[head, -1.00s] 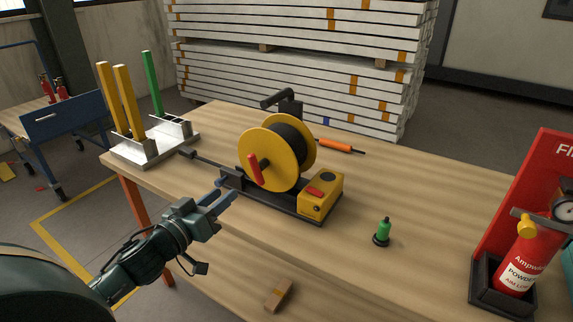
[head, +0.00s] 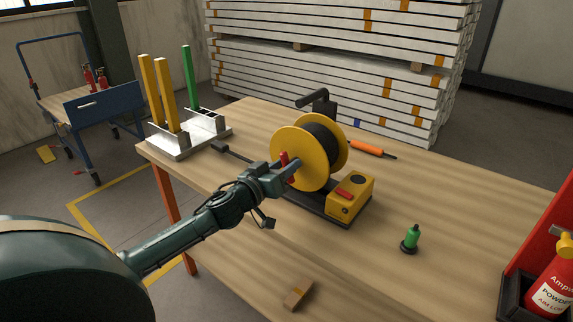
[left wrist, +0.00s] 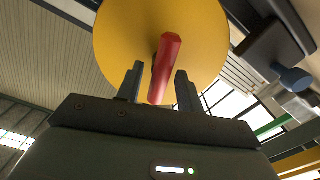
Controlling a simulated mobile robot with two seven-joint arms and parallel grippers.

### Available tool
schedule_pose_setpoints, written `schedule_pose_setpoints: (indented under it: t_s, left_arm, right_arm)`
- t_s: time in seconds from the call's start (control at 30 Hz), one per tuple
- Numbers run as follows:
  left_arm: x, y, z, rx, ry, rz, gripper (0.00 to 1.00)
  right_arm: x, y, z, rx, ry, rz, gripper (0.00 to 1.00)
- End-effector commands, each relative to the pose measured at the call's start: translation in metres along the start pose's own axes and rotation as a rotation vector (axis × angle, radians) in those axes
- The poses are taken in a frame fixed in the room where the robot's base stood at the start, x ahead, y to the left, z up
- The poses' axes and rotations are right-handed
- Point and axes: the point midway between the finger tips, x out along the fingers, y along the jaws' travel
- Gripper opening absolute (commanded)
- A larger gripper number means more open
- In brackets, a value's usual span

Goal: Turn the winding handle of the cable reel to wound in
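The cable reel (head: 300,150) stands on the workbench, with yellow flanges, a dark wound drum and a yellow box (head: 352,198) at its base. Its red winding handle (head: 284,166) sticks out from the near flange. My left gripper (head: 291,170) is at the handle in the head view. In the left wrist view, the red handle (left wrist: 165,68) lies between the two fingers (left wrist: 159,88), with gaps on both sides, and the yellow flange (left wrist: 205,40) is behind it. The left gripper is open. My right gripper is in neither view.
A metal rack (head: 190,138) with yellow and green bars stands at the bench's back left. An orange screwdriver (head: 366,147) lies behind the reel. A green-topped item (head: 410,238), a small wooden block (head: 298,293) and a fire extinguisher (head: 550,278) are nearer or to the right.

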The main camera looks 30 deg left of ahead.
Motion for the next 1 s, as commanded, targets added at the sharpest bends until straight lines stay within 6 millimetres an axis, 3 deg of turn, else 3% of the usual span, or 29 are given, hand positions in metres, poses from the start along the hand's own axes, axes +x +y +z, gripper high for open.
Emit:
schedule_pose_setpoints:
  t_s: [0.43,0.87,1.0]
  left_arm:
    - [0.0084,0.0002,0.0002,-0.001,-0.001,0.001,0.37]
    - [0.0082,0.0004,0.0002,0.0,-0.001,0.001,0.02]
    - [0.0082,0.0005,0.0002,-0.001,-0.001,0.001,0.0]
  right_arm:
    - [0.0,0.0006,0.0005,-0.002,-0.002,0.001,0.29]
    - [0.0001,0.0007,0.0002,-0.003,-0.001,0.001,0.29]
    - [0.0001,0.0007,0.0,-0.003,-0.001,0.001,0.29]
